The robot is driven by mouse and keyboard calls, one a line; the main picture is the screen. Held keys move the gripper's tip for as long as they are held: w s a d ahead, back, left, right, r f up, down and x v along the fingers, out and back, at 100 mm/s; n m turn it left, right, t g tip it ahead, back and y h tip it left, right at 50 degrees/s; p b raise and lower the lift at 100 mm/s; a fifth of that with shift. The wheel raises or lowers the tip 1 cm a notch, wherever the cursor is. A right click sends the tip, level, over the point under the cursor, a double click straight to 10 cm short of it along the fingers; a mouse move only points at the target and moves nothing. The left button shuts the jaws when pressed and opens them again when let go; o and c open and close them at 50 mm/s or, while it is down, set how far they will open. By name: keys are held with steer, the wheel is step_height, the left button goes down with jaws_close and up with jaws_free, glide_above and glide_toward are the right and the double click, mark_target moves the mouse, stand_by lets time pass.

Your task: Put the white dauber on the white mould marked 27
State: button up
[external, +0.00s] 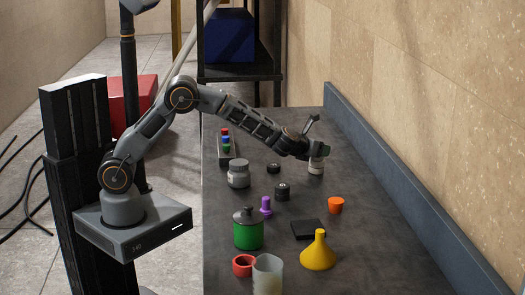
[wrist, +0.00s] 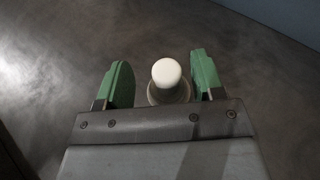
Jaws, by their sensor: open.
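The white dauber (wrist: 166,72) shows in the wrist view as a round white knob above a wider pale round part (wrist: 172,94). I cannot tell whether that part is its own foot or the white mould below it. My gripper (external: 315,151) is open, with its green fingers on either side of the knob and a gap showing at each side. In the external view the pale piece (external: 316,167) stands on the worktop right under my gripper, its top partly hidden by the fingers. I cannot read any number 27.
Two small black cylinders (external: 282,193) and a grey jar (external: 238,174) stand left of my gripper. A raised blue edge (external: 405,205) runs along the right.

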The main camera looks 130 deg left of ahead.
steer(key=shift+r, duration=0.1)
steer(key=shift+d+r, duration=0.15)
steer(key=v, duration=1.1)
steer(key=shift+d+r+b, duration=0.15)
steer(key=shift+d+b, duration=0.15)
steer(key=s+d+f+n+h, duration=0.1)
steer(key=s+d+n+h, duration=0.3)
steer(key=d, duration=1)
steer(key=s+d+f+n+t+h, duration=0.1)
steer(key=s+d+n+h, duration=0.3)
steer(key=d+n, duration=0.4)
steer(key=s+d+f+n+t+h, duration=0.1)
steer(key=s+d+n+h, duration=0.2)
steer(key=d, duration=1.7)
steer(key=n+h, duration=0.2)
steer(key=n, duration=0.1)
steer(key=shift+s+n+h, duration=0.3)
steer(key=shift+s+n, duration=0.1)
